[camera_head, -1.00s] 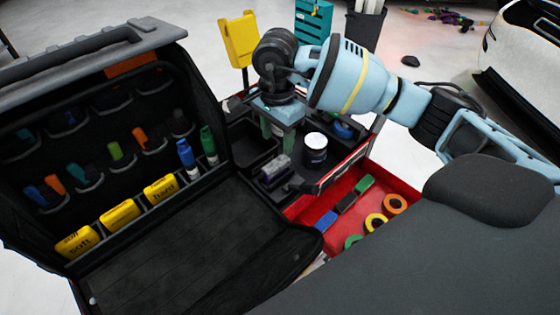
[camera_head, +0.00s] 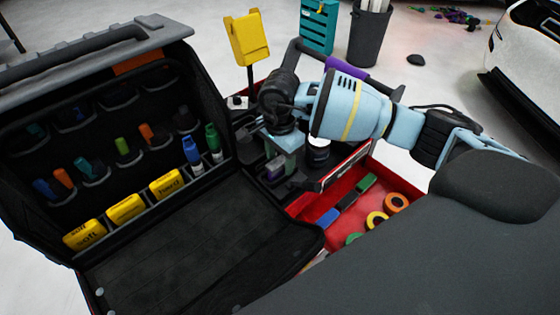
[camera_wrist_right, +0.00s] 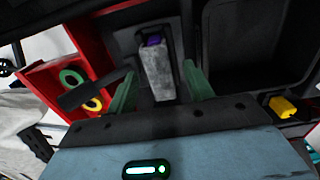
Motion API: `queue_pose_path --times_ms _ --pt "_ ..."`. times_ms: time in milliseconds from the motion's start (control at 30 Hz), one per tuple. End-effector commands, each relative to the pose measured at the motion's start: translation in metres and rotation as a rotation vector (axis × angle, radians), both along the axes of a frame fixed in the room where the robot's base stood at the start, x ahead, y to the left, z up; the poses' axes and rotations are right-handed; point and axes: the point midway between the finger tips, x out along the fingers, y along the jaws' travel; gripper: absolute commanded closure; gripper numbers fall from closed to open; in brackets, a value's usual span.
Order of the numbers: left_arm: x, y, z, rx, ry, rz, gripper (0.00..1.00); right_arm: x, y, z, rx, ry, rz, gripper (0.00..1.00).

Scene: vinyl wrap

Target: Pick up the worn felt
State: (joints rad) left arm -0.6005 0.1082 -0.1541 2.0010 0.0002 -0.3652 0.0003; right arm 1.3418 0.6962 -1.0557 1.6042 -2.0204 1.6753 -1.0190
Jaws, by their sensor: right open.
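The worn felt appears to be a grey, worn-looking block (camera_wrist_right: 158,72) with a purple patch at its far end. It sits in a dark tray slot in the right wrist view. In the head view a small grey-and-purple piece (camera_head: 274,170) shows in the black tray, partly hidden by my right gripper. My right gripper (camera_wrist_right: 161,86) is open, its green fingers on either side of the block with gaps visible. In the head view the right gripper (camera_head: 279,157) hangs over the tray. My left gripper is not in view.
A dark jar (camera_head: 318,152) stands close beside the right gripper. A red drawer (camera_head: 388,220) with tape rolls is open in front. The open black tool case (camera_head: 190,240) lies left, with yellow blocks (camera_head: 126,208) in its lid. A yellow holder (camera_head: 247,40) stands behind.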

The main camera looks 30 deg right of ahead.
Motion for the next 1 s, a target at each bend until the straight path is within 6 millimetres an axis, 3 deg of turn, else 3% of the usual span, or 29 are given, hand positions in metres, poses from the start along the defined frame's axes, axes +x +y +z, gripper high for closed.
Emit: queue_pose_path --times_ms 233,567,833,1000 --pt "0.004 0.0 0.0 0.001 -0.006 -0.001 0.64 0.0 0.0 -0.001 0.0 -0.001 0.0 0.51" --pt "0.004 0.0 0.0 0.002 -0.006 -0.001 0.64 0.0 0.0 0.0 0.0 -0.002 0.0 0.94" --pt "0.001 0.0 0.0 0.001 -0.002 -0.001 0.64 0.001 0.0 0.002 0.001 -0.003 0.0 0.95" --pt "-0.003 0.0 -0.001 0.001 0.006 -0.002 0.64 0.001 0.0 0.023 0.002 -0.006 0.001 0.95"
